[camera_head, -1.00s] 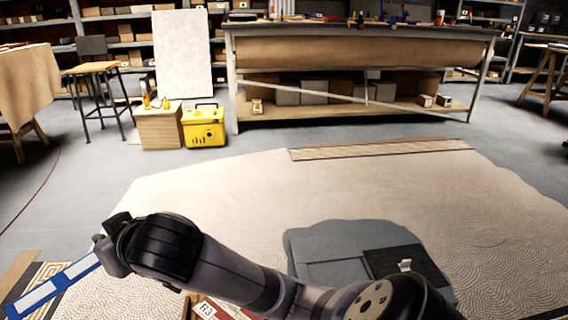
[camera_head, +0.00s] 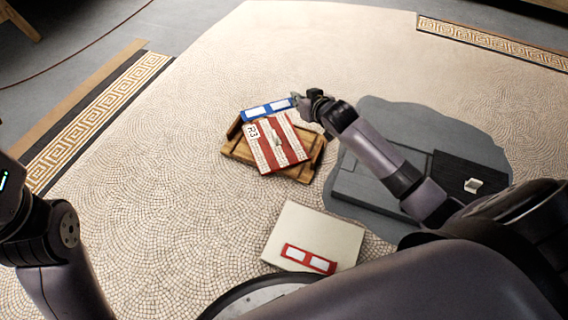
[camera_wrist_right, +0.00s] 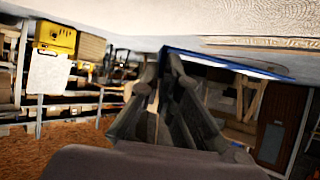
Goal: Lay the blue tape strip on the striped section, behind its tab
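The blue tape strip (camera_head: 268,109), with two white panels, is held by one end in my right gripper (camera_head: 298,101). In the right wrist view the fingers (camera_wrist_right: 165,70) close on the blue strip (camera_wrist_right: 225,64), which extends right. The striped section (camera_head: 267,156), red and white with an R3 label, lies on a wooden tray (camera_head: 237,148). Its pale tab (camera_head: 278,141) stands near its middle. In the head view the strip is just beyond the section's far edge, over the tray's far left side. Its height above the tray is unclear. My left gripper is outside the view.
A pale board (camera_head: 318,229) with a red strip (camera_head: 308,259) lies nearer me. A grey patch (camera_head: 384,122) with a dark panel (camera_head: 455,170) and white tab (camera_head: 473,186) is at right. Patterned borders (camera_head: 95,115) edge the mosaic floor. Open floor lies left of the tray.

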